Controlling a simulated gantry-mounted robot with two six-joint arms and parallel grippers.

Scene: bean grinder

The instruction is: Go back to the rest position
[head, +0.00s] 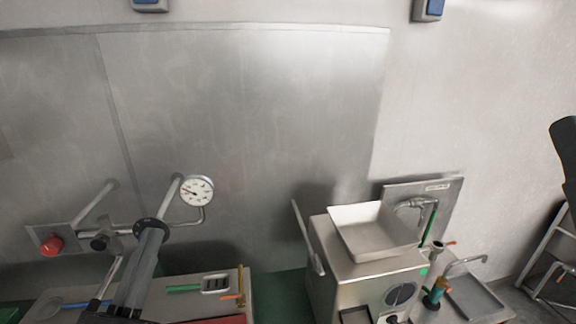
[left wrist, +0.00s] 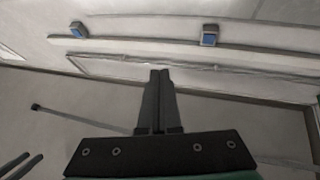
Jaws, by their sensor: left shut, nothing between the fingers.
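My left gripper (head: 152,236) points upward at the lower left of the head view. Its two dark fingers are together with nothing between them. In the left wrist view the same gripper (left wrist: 159,75) shows its shut fingers rising from a black base, clear of any object. The steel grinder (head: 345,278), with a square open tray (head: 375,235) on top and a dark dial on its front, stands to the right, well apart from the gripper. My right gripper is not in view.
Behind the left gripper are wall pipes, a round gauge (head: 196,190) and a red knob (head: 51,245). A bench (head: 190,303) lies below. A steel sink (head: 476,300) is right of the grinder. The steel wall panel (head: 250,120) above is bare.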

